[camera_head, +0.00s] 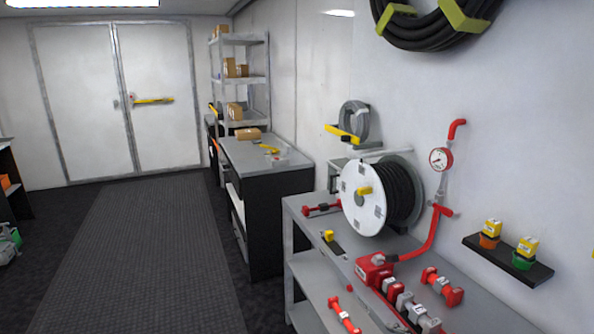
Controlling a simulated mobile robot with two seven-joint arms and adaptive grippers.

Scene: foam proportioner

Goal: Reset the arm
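Neither my arms nor my grippers show in the head view. The red foam proportioner (374,270) sits on the grey workbench (470,284) at the lower right. A red pipe (432,232) rises from it to a round pressure gauge (440,159) on the wall. Grey and red couplings (404,300) lie along its front, cut off by the lower picture edge.
A white hose reel (364,198) stands on the bench. A wall shelf (507,260) holds yellow, orange and green items. A second bench (263,152) and a rack (240,76) stand farther back. The dark floor mat (150,262) is clear up to the white double doors (120,98).

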